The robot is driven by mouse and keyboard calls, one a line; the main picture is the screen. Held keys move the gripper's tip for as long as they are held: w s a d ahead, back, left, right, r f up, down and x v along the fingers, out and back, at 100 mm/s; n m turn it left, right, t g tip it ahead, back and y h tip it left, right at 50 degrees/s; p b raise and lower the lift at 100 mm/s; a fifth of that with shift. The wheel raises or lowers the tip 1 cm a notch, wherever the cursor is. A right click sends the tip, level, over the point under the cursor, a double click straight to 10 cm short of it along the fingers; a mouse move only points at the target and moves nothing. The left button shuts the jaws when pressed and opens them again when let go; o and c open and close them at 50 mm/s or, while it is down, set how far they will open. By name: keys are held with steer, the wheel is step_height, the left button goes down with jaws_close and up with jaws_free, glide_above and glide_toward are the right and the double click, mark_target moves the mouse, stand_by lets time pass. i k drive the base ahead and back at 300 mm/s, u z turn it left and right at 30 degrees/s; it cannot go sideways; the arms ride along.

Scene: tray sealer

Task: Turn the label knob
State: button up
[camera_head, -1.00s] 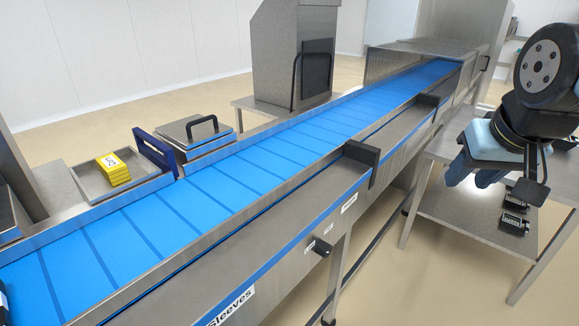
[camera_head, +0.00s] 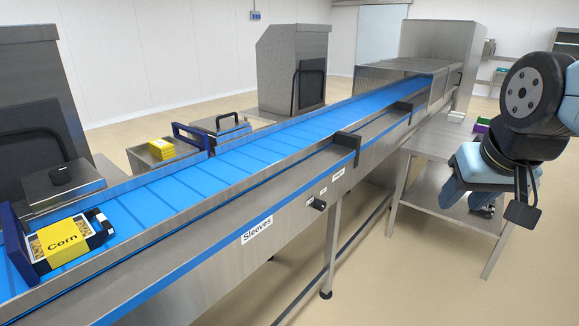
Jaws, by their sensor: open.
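A small black knob (camera_head: 318,204) sticks out from the front side of the conveyor, right of the "Sleeves" label (camera_head: 257,229). Small white labels sit beside and above it, too small to read. My gripper (camera_head: 463,197) hangs at the right, with pale blue fingers pointing down and left. It is open and looks empty. It is well to the right of the knob and apart from it, in front of the steel table.
A blue conveyor belt (camera_head: 205,175) runs from near left to a covered tunnel (camera_head: 408,68). A yellow Corn pack (camera_head: 68,240) lies at its near end. A steel table (camera_head: 425,178) stands at the right. Open floor (camera_head: 400,275) lies before the conveyor.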

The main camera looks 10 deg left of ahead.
mark_target(60, 176)
steer(key=u, duration=0.05)
steer(key=k, duration=0.9)
steer(key=u, duration=0.25)
steer(key=i, duration=1)
steer(key=u, duration=2.05)
steer(key=k, duration=0.45)
steer(key=z, duration=0.45)
